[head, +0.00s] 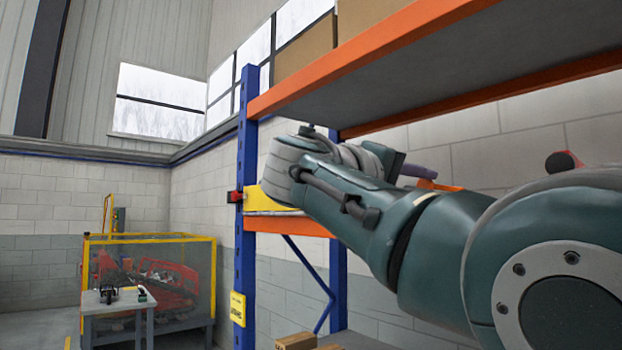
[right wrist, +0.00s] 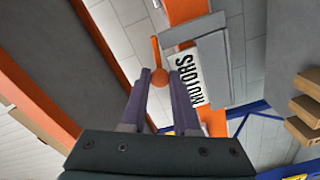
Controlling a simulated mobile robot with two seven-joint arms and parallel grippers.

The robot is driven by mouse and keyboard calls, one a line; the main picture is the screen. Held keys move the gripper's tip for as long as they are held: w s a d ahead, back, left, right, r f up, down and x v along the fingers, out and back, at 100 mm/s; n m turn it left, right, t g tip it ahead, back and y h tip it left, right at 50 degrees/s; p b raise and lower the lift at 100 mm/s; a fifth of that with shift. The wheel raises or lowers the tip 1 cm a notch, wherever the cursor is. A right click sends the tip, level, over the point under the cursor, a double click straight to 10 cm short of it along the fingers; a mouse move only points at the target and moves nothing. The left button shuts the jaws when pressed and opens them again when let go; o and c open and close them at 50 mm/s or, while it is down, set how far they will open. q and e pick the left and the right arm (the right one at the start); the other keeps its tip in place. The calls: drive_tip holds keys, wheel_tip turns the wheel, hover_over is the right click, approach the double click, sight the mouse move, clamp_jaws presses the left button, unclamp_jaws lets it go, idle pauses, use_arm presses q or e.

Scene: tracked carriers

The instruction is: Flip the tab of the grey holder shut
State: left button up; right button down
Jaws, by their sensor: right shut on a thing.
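In the right wrist view a grey holder (right wrist: 237,52) bears a white label with the word MOTORS. Beside the label is an orange lever with a round knob (right wrist: 160,77), which looks like the holder's tab. My right gripper (right wrist: 161,84) has its purple-grey fingertips closed on the knob. The lever's stem stands away from the fingers; how far it is turned I cannot tell. In the head view my right gripper (head: 420,170) shows only in part behind my forearm, and the holder cannot be made out. My left gripper is not in view.
A rack with a blue post (head: 246,200) and orange beams (head: 370,56) surrounds the right arm, with a shelf close above it. Cardboard boxes (right wrist: 306,112) show at the right wrist view's edge. A yellow-framed enclosure (head: 200,270) and a small table (head: 115,303) stand far left.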

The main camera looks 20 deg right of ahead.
drive_tip(key=shift+f+n, duration=0.4)
drive_tip(key=shift+n, duration=0.7)
drive_tip(key=shift+f, duration=0.1)
drive_tip(key=c, duration=0.7)
unclamp_jaws()
drive_tip(key=shift+o, duration=0.2)
drive_tip(key=b+v, duration=0.4)
drive_tip(key=v, duration=0.6)
drive_tip(key=shift+w, duration=0.1)
